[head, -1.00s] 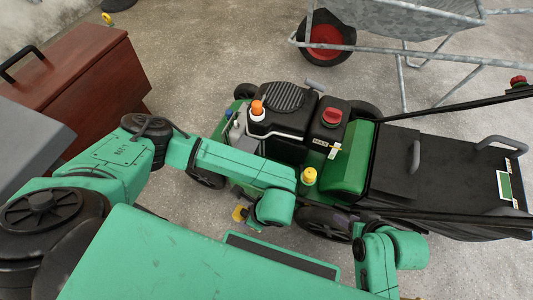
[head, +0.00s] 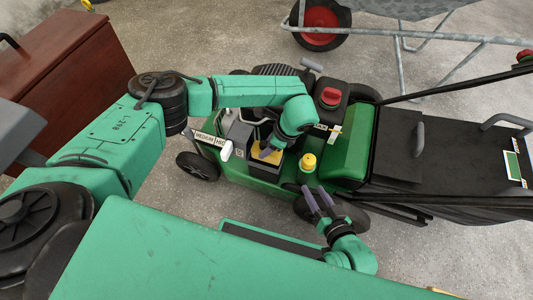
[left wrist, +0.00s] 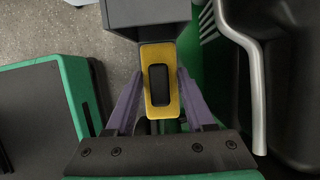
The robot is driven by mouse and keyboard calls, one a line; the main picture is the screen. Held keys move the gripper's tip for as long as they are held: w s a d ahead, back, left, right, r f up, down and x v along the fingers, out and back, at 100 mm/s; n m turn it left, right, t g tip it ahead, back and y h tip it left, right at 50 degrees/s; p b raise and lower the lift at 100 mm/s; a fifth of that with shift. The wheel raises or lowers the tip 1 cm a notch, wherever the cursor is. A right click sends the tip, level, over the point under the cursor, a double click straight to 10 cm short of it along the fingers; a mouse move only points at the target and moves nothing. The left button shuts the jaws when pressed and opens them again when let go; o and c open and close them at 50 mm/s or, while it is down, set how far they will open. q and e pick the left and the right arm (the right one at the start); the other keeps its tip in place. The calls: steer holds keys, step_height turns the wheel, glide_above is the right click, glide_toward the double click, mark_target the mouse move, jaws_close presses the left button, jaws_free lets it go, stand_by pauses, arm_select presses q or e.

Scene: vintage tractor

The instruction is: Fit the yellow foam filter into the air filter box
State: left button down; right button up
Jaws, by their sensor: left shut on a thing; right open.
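The yellow foam filter (head: 259,156) is a rectangular frame with a dark slot. My left gripper (head: 267,152) is shut on it, with purple fingers on either side. In the left wrist view the filter (left wrist: 152,53) lies between the fingers, its upper end against or over a dark grey box (left wrist: 148,12), which looks like the air filter box. In the head view a dark box (head: 262,169) sits directly below the filter; I cannot tell whether the filter is inside it. My right gripper (head: 320,202) is open and empty, in front of the green mower.
A yellow-capped filler (head: 308,162) stands close to my right gripper. A red cap (head: 331,97) and a grey bar (left wrist: 252,85) are near the engine. A brown toolbox (head: 75,80) is at the left, a wheelbarrow (head: 400,15) at the back.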

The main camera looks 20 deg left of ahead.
mark_target(275, 152)
arm_select(q)
step_height(275, 152, down, 4)
steer(key=shift+s+r+b, duration=0.1)
steer(key=shift+s+b, duration=0.05)
steer(key=shift+b, duration=0.5)
steer(key=shift+r, duration=0.15)
steer(key=shift+c, duration=1.3)
jaws_free()
arm_select(e)
step_height(275, 152, down, 2)
steer(key=shift+t, duration=0.3)
arm_select(q)
steer(key=p+v, duration=0.3)
steer(key=v, duration=0.4)
steer(key=shift+r, duration=0.15)
steer(key=p+v, duration=0.1)
steer(key=v, duration=0.3)
steer(key=shift+r, duration=0.2)
steer(key=shift+d+r, duration=0.15)
arm_select(e)
steer(key=d+r+g, duration=0.1)
steer(key=d+r+g+h, duration=0.1)
steer(key=r, duration=0.1)
steer(key=shift+w+d+r+n+g, duration=0.2)
steer(key=shift+r+n+g, duration=0.1)
steer(key=shift+g, duration=0.1)
steer(key=shift+a, duration=0.1)
